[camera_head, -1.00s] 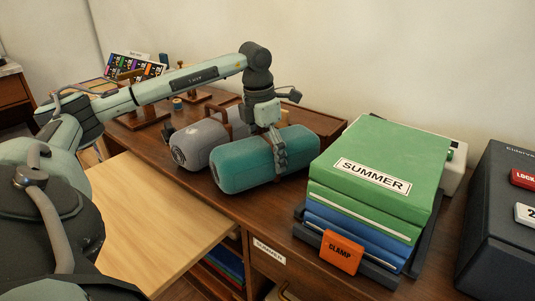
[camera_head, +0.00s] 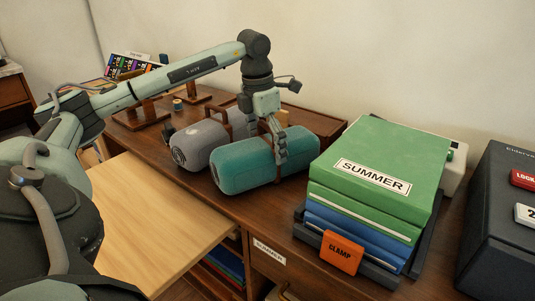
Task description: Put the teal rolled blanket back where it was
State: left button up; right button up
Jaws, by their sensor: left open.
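The teal rolled blanket (camera_head: 242,168) lies on its side on the dark wooden desk top, left of the green SUMMER stack. My left gripper (camera_head: 280,148) comes down from above at the blanket's right part, with its fingers open. One finger shows in front of the blanket's upper side; I cannot tell whether it touches. A grey rolled blanket (camera_head: 199,142) with a brown strap lies just behind and to the left of the teal one. My right gripper is not in view.
The green SUMMER stack (camera_head: 385,160) with blue layers and an orange CLAMP tag (camera_head: 341,252) stands close on the right. A dark box (camera_head: 497,225) is at the far right. Wooden stands and a spool (camera_head: 178,104) are behind left. A pale wood board (camera_head: 150,215) lies at front left.

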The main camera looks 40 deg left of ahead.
aim_at(262, 143)
pick_arm(q)
jog(key=r, duration=0.6)
jog(key=s+r, duration=0.1)
jog(key=r, duration=0.2)
jog(key=shift+a+r, duration=0.15)
jog(key=shift+r, duration=0.15)
jog(key=shift+s+f, duration=0.1)
